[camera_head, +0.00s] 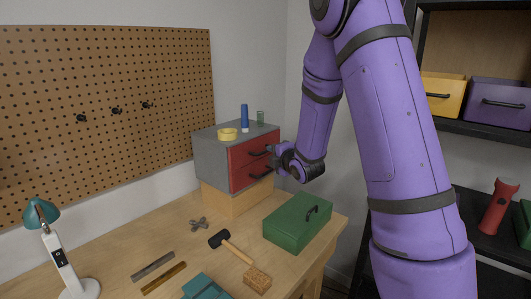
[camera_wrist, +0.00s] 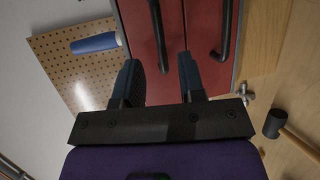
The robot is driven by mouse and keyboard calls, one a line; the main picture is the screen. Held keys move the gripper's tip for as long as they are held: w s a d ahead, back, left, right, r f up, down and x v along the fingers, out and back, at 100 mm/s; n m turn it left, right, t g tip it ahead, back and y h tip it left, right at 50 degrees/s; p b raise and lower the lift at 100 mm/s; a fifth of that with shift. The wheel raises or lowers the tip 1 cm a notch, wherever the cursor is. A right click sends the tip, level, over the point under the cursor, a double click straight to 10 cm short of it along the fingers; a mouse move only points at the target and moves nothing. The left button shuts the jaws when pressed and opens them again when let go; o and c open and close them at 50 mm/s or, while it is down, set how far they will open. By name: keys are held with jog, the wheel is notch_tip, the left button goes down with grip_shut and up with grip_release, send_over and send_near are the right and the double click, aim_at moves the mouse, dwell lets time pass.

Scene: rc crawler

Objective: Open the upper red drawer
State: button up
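A grey cabinet (camera_head: 209,160) holds two red drawers. The upper red drawer (camera_head: 238,155) looks closed, with a dark bar handle (camera_head: 259,152). The lower red drawer (camera_head: 240,180) is below it with its own handle (camera_head: 260,174). My gripper (camera_head: 271,158) is in front of the drawers, at their right side. In the wrist view the picture is turned, and my gripper (camera_wrist: 158,64) is open. The upper drawer's handle (camera_wrist: 157,30) shows between the two fingers; I cannot tell whether they touch it. The lower handle (camera_wrist: 224,30) is outside the fingers.
A yellow ring (camera_head: 228,134), a blue bottle (camera_head: 244,116) and a green cup (camera_head: 261,117) stand on the cabinet. A green toolbox (camera_head: 290,232), a hammer (camera_head: 236,249) and a brush (camera_head: 257,280) are on the workbench in front. A pegboard (camera_head: 100,110) is on the wall.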

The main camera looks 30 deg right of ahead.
aim_at(266, 151)
jog(key=w, duration=0.3)
jog(key=w+f, duration=0.1)
jog(key=w, duration=0.2)
jog(key=shift+w+f, duration=0.1)
jog(key=shift+w, duration=0.1)
grip_shut()
